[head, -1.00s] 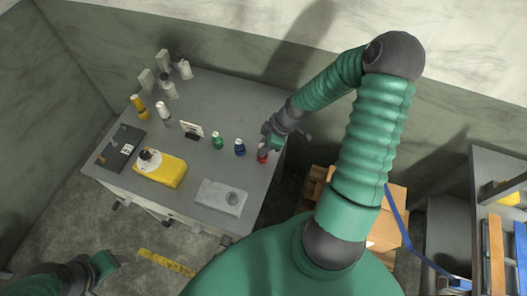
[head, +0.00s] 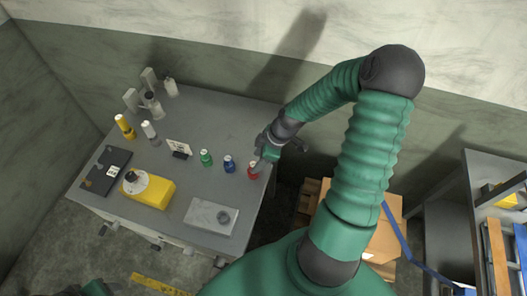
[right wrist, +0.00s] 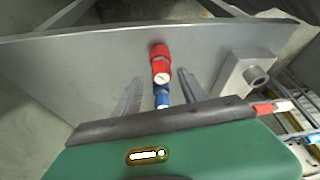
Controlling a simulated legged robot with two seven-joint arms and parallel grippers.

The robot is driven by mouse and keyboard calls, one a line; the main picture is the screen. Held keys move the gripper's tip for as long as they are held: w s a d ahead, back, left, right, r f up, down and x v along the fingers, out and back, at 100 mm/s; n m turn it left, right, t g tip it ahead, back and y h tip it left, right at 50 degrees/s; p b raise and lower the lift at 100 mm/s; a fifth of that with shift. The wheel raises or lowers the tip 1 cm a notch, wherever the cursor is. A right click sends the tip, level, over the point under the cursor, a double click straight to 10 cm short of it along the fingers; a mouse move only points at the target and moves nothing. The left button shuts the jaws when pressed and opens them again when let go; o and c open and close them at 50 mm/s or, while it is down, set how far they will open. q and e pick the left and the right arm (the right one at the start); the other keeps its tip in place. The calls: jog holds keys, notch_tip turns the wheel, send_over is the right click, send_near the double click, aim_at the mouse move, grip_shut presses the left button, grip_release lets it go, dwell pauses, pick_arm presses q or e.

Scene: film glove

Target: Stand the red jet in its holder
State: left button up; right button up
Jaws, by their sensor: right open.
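The red jet (head: 253,172) stands upright near the right edge of the grey table, at the end of a row with a blue bottle (head: 229,164) and a green one (head: 206,158). My right gripper (head: 262,160) is open and close to the red jet. Of my left arm only a green piece shows at the bottom edge.
A yellow box with a round white top (head: 150,192) and a dark plate (head: 100,170) are at the table's left. A small sign (head: 179,148), yellow and white bottles and grey fixtures (head: 150,95) stand further back. Cardboard boxes (head: 388,230) are right of the table.

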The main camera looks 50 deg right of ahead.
jog(key=a+v, duration=0.1)
jog(key=v, duration=0.8)
jog(key=s+a+r+m+g+h, duration=0.1)
jog(key=a+m, duration=0.3)
jog(key=a, duration=0.5)
jog(key=s+a+r+m+h, duration=0.15)
jog(key=a+m, duration=0.25)
jog(key=a, duration=0.5)
pick_arm(q)
jog(key=shift+a+f+b, duration=0.2)
jog(key=shift+f+b, duration=0.8)
jog(key=shift+a+f+b, duration=0.2)
jog(key=shift+f+b, duration=0.75)
pick_arm(e)
jog(key=shift+s+x, duration=0.2)
jog(key=shift+x, duration=1.1)
jog(key=shift+s+x, duration=0.15)
jog(key=shift+x, duration=1.2)
pick_arm(q)
jog(key=shift+s+d, duration=0.1)
jog(key=shift+d, duration=0.1)
pick_arm(e)
jog(key=shift+d+f, duration=0.1)
jog(key=shift+d, duration=0.1)
